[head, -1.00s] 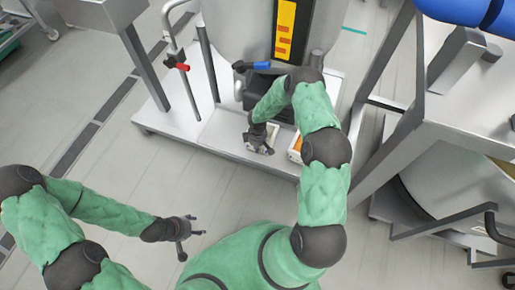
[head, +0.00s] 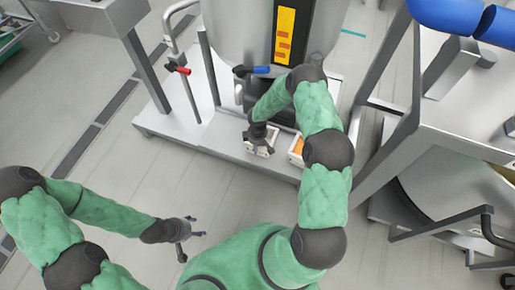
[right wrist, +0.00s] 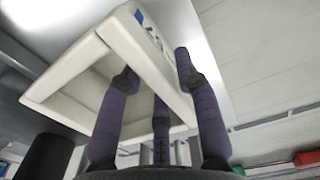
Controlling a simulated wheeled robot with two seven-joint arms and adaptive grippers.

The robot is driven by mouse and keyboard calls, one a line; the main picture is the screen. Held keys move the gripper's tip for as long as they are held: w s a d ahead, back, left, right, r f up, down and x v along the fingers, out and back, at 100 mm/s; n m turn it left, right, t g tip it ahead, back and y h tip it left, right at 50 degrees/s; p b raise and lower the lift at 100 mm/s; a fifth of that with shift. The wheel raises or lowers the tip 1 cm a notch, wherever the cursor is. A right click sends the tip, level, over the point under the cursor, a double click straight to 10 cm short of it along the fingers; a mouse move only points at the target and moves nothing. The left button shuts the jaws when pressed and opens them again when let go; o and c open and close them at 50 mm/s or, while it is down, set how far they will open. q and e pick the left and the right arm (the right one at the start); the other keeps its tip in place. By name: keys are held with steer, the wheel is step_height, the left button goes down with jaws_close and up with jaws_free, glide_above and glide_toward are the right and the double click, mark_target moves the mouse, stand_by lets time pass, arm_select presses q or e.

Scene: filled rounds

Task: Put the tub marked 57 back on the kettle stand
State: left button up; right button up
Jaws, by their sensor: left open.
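A small white tub (head: 262,150) is at the front of the white kettle stand (head: 190,125); its number is not readable. My right gripper (head: 260,133) is at this tub from above. In the right wrist view, the pale tub (right wrist: 62,88) has a blue mark on its outer face. My right gripper's fingers (right wrist: 157,72) straddle one tub wall, one inside and one outside; whether they press on it is unclear. I cannot tell whether the tub rests on the stand. My left gripper (head: 190,228) is open and empty over the floor, apart from the stand.
A second white tub with orange contents (head: 297,147) is just right of the first, on the stand. The steel kettle (head: 235,30) and a blue-handled valve (head: 252,70) are behind. A steel frame stands at the right. Floor at the front left is clear.

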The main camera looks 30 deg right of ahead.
step_height(320, 180, up, 8)
steer(key=p, duration=0.3)
steer(key=shift+r, duration=0.3)
steer(key=shift+s+a, duration=0.1)
steer(key=shift+a, duration=0.05)
steer(key=s+a+f+m+y, duration=0.2)
steer(key=s+a+m+y, duration=0.25)
steer(key=s+a, duration=0.85)
steer(key=s+a+r+m, duration=0.2)
steer(key=s+a+m, duration=0.4)
steer(key=s, duration=0.2)
steer(key=shift+s, duration=0.3)
steer(key=shift+h, duration=0.25)
